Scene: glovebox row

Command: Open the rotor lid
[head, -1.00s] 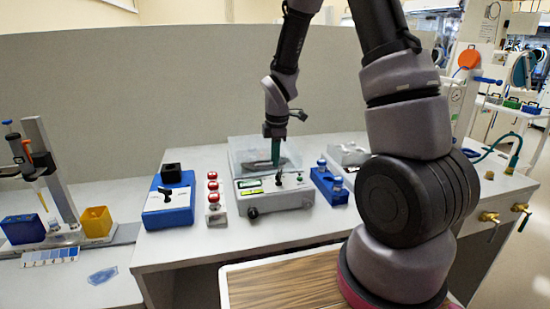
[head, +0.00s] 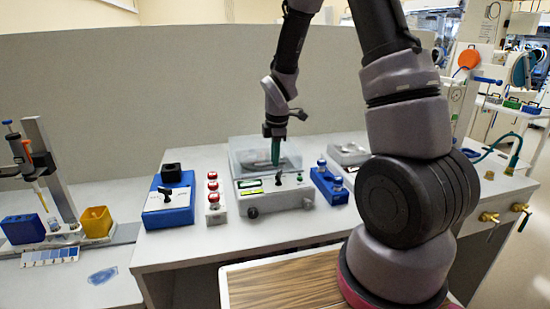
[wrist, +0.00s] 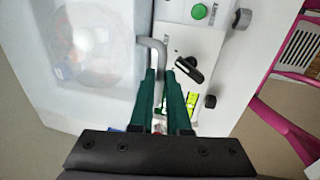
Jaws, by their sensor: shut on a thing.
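A white benchtop machine (head: 290,201) stands on the bench, with a clear lid (head: 243,150) over its rear part. In the wrist view the clear lid (wrist: 105,25) fills the left, and a round rotor (wrist: 80,40) shows blurred through it. The lid appears down. A grey bent handle (wrist: 153,44) is at the lid's front edge. My gripper (head: 275,164) points down at the front of the lid; in the wrist view its green fingers (wrist: 161,78) are shut on the handle. The fingers hide the handle's lower part.
The front panel has a black knob (wrist: 188,70) and a green button (wrist: 200,11), close to my fingers. A box with red buttons (head: 213,198) and a blue box (head: 168,216) stand left. A blue holder (head: 330,188) stands right. Bench front is clear.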

